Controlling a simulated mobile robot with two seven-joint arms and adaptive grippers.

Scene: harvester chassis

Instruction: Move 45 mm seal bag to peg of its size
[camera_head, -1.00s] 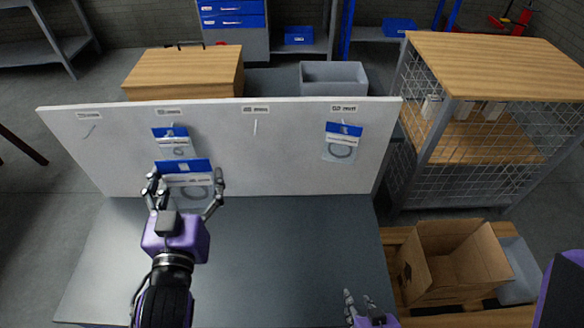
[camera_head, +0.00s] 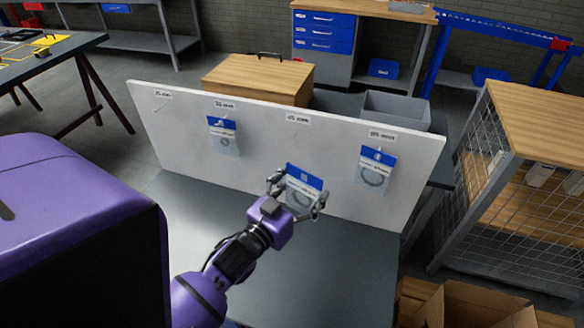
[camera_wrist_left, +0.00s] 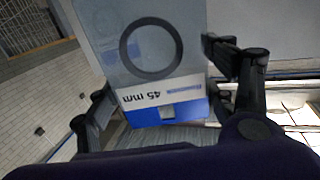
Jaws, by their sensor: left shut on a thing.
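The 45 mm seal bag (camera_head: 304,177) has a blue header and a clear body with a dark ring. In the left wrist view the bag (camera_wrist_left: 160,85) shows upside down with "45 mm" printed on it. My left gripper (camera_head: 297,194) is shut on it and holds it upright in front of the white board (camera_head: 270,150), below the third label from the left (camera_head: 298,118). That label appears to read 45 mm. No bag hangs under it; its peg is hard to make out. My right gripper is not in view.
Similar bags hang under the second label (camera_head: 223,136) and the rightmost label (camera_head: 376,168). The leftmost place is bare. The grey tabletop (camera_head: 340,260) before the board is clear. A wire-mesh cage (camera_head: 480,190) stands at right, with a cardboard box (camera_head: 470,305) in front.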

